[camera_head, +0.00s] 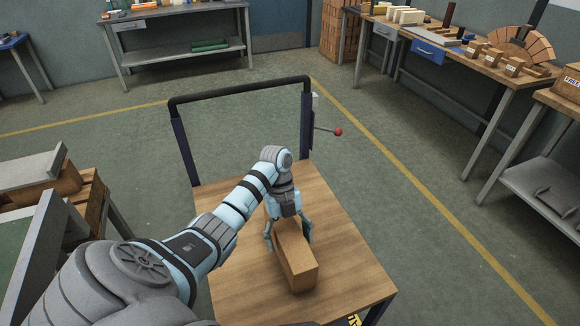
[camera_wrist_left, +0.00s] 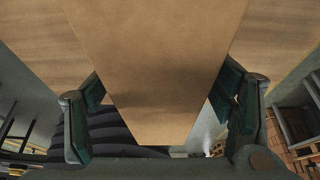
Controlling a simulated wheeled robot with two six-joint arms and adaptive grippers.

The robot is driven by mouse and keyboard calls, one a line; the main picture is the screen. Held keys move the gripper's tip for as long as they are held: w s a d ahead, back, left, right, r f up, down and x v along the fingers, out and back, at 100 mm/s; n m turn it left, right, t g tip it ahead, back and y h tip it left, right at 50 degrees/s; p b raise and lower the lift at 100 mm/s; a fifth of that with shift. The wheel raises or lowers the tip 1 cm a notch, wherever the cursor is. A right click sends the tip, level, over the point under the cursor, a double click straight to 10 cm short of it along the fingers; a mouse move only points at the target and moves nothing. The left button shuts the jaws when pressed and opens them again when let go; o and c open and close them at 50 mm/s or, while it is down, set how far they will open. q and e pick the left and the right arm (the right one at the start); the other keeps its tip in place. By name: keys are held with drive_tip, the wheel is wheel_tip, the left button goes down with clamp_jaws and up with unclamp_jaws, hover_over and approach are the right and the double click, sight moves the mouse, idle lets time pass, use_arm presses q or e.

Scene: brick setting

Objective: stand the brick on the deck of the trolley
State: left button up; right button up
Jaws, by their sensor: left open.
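The tan brick (camera_head: 296,259) lies on the wooden deck (camera_head: 345,262) of the trolley (camera_head: 240,92), its long side running away from me. My left gripper (camera_head: 288,236) is over the far part of the brick, its fingers spread to either side of it. In the left wrist view the brick (camera_wrist_left: 155,60) fills the middle, between the two open fingers of my left gripper (camera_wrist_left: 160,125). I cannot tell whether either finger touches the brick. The deck shows at both sides of it. My right gripper is not in view.
The trolley's dark handle frame stands at the deck's far edge, with a red-knobbed lever (camera_head: 338,132) at its right. Workbenches stand at the back and right (camera_head: 470,62), and a table with boards (camera_head: 30,166) is at the left. The deck around the brick is clear.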

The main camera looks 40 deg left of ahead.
use_arm(q)
drive_tip(key=p+v, duration=0.6)
drive_tip(key=v, duration=0.4)
drive_tip(key=shift+r, duration=0.1)
drive_tip(key=shift+a, duration=0.1)
drive_tip(key=shift+f, duration=0.2)
